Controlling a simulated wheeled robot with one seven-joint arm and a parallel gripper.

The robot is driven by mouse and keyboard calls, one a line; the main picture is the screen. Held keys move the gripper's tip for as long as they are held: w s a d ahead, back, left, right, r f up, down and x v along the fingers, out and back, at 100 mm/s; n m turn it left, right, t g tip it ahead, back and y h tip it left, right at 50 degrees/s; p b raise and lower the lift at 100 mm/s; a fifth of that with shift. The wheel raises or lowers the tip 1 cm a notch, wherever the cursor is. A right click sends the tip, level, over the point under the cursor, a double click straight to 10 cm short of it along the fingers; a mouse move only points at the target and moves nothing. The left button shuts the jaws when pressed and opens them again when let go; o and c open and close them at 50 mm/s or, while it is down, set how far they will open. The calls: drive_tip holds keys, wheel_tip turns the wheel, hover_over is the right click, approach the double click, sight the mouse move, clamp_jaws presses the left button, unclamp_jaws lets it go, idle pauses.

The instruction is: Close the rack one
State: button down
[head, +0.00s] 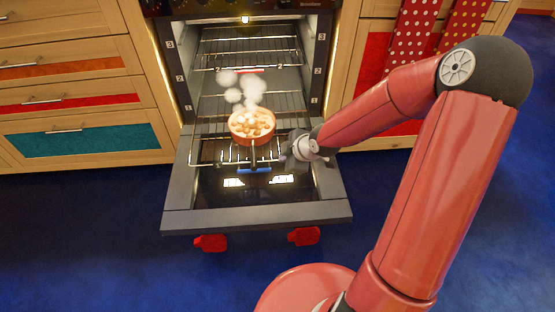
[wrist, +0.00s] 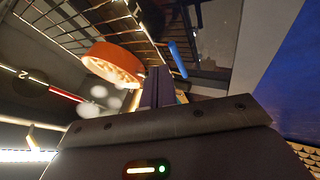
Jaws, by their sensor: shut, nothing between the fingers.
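The oven's lowest wire rack (head: 205,152), near the 1 marks, is pulled out over the lowered door. It also shows in the wrist view (wrist: 60,22). An orange pan (head: 238,127) with pale chunks of food sits on it, steaming, its blue-tipped handle (head: 254,170) pointing out of the oven. The pan shows in the wrist view (wrist: 100,54) too. My gripper (head: 289,160) is shut and empty at the right front of the rack, right of the pan handle. Its fingers (wrist: 160,88) are close to the pan in the wrist view; contact cannot be told.
The oven door (head: 255,215) is folded down flat, with two red things (head: 211,243) at its front edge. Higher racks (head: 245,67) are inside the oven. Wooden drawers (head: 80,140) stand left; a cabinet with dotted red towels (head: 410,35) stands right. The blue floor is clear.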

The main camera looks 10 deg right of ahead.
drive_tip(key=b+x, duration=0.3)
drive_tip(key=x, duration=0.6)
drive_tip(key=shift+w+a+f, duration=0.1)
drive_tip(key=shift+f, duration=0.2)
drive_tip(key=shift+w, duration=0.15)
